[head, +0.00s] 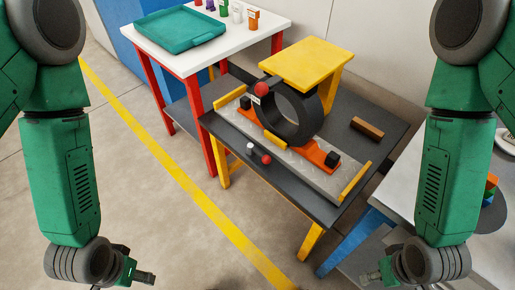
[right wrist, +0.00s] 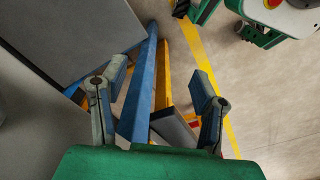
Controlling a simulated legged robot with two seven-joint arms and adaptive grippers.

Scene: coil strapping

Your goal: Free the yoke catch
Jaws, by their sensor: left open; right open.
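A black ring-shaped coil (head: 291,112) stands upright on a grey bed (head: 290,153) with orange supports at its base. A red ball knob (head: 262,88) shows at the coil's upper left, above a small white tag. A second red knob (head: 266,159) and a white knob (head: 250,146) sit at the bed's near edge. I cannot tell which part is the yoke catch. My left gripper (head: 143,278) is open and empty at the bottom left, well away from the coil. My right gripper (head: 371,277) is open and empty at the bottom right; its spread fingers show in the right wrist view (right wrist: 158,95).
The dark table (head: 382,130) holds the bed, a brown block (head: 367,128) and a yellow stand (head: 306,62) behind the coil. A white table (head: 260,37) with a teal tray (head: 180,43) stands at the back left. A grey table (head: 408,190) is at the right.

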